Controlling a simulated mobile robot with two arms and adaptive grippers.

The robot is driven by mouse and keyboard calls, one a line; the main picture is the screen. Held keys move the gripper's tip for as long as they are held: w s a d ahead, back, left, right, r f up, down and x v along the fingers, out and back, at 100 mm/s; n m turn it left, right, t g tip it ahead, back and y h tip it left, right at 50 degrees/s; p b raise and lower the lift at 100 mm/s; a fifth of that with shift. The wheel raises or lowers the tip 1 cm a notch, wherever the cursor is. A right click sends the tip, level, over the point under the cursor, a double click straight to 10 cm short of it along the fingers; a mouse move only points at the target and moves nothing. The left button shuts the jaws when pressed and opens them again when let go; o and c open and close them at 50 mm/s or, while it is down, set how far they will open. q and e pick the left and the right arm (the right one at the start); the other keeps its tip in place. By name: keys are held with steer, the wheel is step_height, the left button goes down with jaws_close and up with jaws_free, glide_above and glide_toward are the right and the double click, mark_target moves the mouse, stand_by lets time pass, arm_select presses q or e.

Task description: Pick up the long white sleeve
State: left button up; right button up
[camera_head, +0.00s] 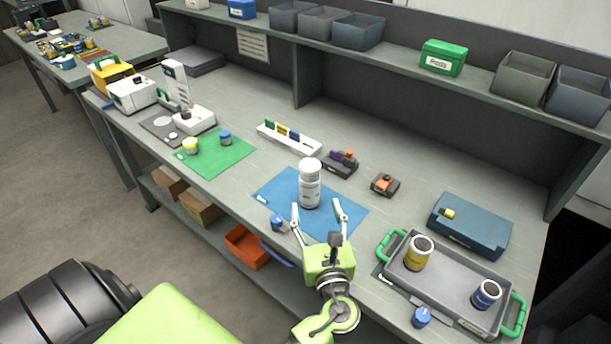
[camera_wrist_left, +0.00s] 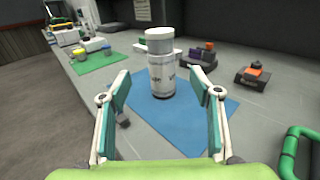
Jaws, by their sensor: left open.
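The long white sleeve (camera_head: 310,188) is an upright white cylinder with grey bands and small dark print. It stands on the blue mat (camera_head: 268,190), and in the left wrist view it also shows upright (camera_wrist_left: 161,68). My left gripper (camera_head: 317,207) is open and empty. Its two fingers (camera_wrist_left: 159,82) point toward the sleeve and are spread wider than it, one on each side in the picture. The gripper is on the near side of the sleeve, apart from it. My right gripper is not in view.
A grey tray (camera_head: 446,300) with green handles holds a yellow and a blue cylinder at the right. A small blue part (camera_head: 278,223) lies beside the left finger. A white rack (camera_head: 290,138) and dark blocks (camera_head: 341,163) stand behind the mat. A green mat (camera_head: 215,153) lies left.

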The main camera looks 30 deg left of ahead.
mark_target(311, 179)
arm_select(q)
steer(key=w+a, duration=0.1)
steer(key=w, duration=0.1)
steer(key=w+a+r+p, duration=0.1)
steer(key=w+a, duration=0.1)
steer(key=shift+a+r, duration=0.15)
steer(key=shift+a, duration=0.15)
steer(key=p+x, duration=0.1)
steer(key=x, duration=0.2)
steer(key=shift+w+a+r+p, duration=0.1)
steer(key=shift+w+r+p, duration=0.15)
steer(key=shift+p, duration=0.15)
steer(key=shift+x, duration=1.15)
steer(key=shift+w+a+f, duration=0.25)
steer(key=shift+w+f, duration=0.05)
steer(key=shift+c, duration=0.5)
jaws_close()
steer(key=shift+r, duration=0.2)
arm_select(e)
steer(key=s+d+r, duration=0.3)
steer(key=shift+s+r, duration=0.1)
